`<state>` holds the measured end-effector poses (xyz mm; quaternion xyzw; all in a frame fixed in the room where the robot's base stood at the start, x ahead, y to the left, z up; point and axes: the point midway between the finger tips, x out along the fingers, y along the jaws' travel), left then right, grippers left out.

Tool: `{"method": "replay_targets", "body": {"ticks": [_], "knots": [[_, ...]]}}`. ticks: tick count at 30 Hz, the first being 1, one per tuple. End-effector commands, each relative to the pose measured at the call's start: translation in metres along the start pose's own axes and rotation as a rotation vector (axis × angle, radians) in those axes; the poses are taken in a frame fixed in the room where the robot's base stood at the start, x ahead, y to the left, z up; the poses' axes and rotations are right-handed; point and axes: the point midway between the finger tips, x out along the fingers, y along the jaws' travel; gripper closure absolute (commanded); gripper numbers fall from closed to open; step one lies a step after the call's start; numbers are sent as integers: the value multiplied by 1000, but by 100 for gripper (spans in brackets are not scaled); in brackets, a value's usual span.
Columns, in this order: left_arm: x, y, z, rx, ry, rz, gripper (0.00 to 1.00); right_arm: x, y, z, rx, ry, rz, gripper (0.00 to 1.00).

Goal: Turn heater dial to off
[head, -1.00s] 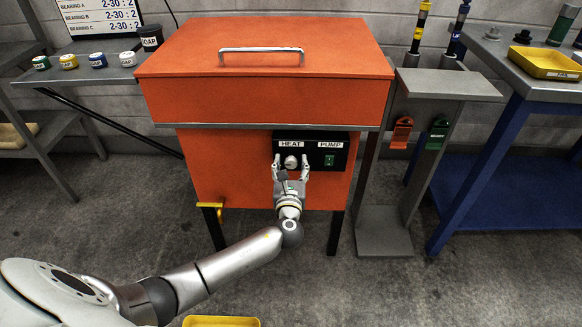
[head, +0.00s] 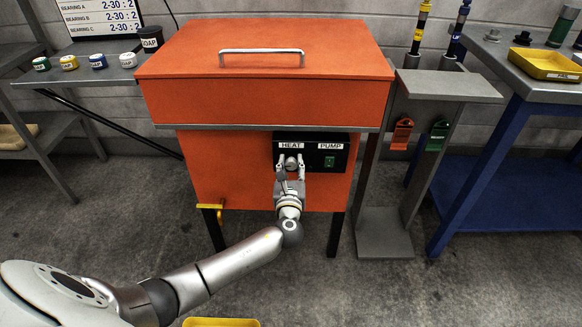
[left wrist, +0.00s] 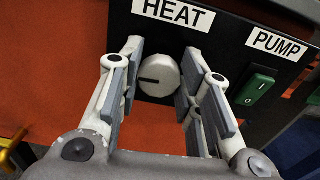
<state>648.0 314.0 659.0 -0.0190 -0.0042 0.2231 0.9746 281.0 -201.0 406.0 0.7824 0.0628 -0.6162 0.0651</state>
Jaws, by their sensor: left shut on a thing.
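The heater dial (left wrist: 159,74) is a round white knob with a dark pointer line, under the HEAT label (left wrist: 174,12) on the black control panel (head: 340,151). In the left wrist view its pointer line points left. My left gripper (head: 291,163) is at the dial, with one finger on each side of it, and is shut on it. In the left wrist view the fingers (left wrist: 158,82) flank the knob. In the head view the fingers partly cover the dial (head: 291,162). My right gripper is not in view.
The green PUMP switch (head: 329,161) sits just right of the dial on the same panel. The panel is on the front of an orange cabinet (head: 240,165) with a handled lid (head: 262,52). A yellow lever (head: 210,206) sticks out at the cabinet's lower left.

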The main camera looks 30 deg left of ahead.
Motion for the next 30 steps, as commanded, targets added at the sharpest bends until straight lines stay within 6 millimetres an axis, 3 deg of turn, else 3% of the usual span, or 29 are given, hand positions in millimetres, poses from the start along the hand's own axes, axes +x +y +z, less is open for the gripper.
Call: {"method": "replay_targets", "body": {"ticks": [11, 25, 30], "knots": [[-1, 1, -3, -262, 1, -1, 91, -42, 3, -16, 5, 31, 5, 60], [-1, 2, -5, -711, 2, 0, 91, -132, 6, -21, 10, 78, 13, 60], [0, 3, -5, -873, 1, 0, 91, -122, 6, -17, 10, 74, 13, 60]]}}
